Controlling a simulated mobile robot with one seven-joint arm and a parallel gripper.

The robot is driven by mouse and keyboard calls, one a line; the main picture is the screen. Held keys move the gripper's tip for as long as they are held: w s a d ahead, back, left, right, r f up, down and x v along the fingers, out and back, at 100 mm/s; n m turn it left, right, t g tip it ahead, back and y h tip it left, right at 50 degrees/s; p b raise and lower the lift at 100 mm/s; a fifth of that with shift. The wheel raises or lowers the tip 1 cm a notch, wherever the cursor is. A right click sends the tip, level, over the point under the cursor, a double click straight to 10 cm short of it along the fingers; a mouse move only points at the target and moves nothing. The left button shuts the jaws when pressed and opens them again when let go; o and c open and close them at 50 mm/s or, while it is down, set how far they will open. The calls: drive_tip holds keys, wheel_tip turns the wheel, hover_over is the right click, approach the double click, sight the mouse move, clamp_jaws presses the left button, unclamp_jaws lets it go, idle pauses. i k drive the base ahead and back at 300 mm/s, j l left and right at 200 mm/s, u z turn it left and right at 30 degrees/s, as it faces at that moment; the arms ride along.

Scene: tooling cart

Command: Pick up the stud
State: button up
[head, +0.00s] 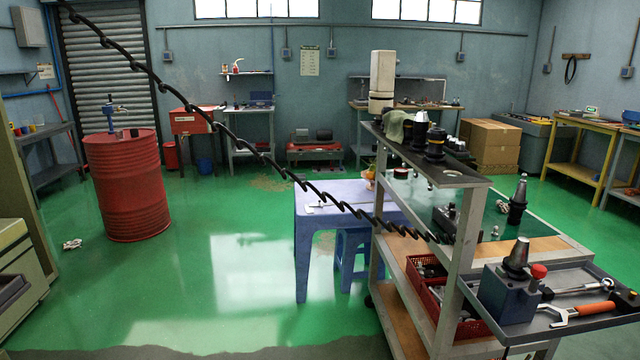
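The tooling cart (463,225) stands at the right. A small silver piece (495,231) sits on its middle level, left of a black tool holder with a pale cone (518,199). This piece may be the stud, but it is too small to be sure. My gripper is not in view.
The cart's top shelf (465,178) carries dark tool holders (436,140). Its lower right tray (600,314) holds a blue-grey block (508,293) and an orange-handled wrench (582,311). A black coiled cord (240,140) crosses the view. A purple table (335,190) stands left; green floor is open beyond.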

sight(517, 259)
drive_tip(key=l+z, duration=0.1)
drive_tip(key=z, duration=0.35)
drive_tip(key=k+l+z, duration=0.1)
drive_tip(key=z, duration=0.3)
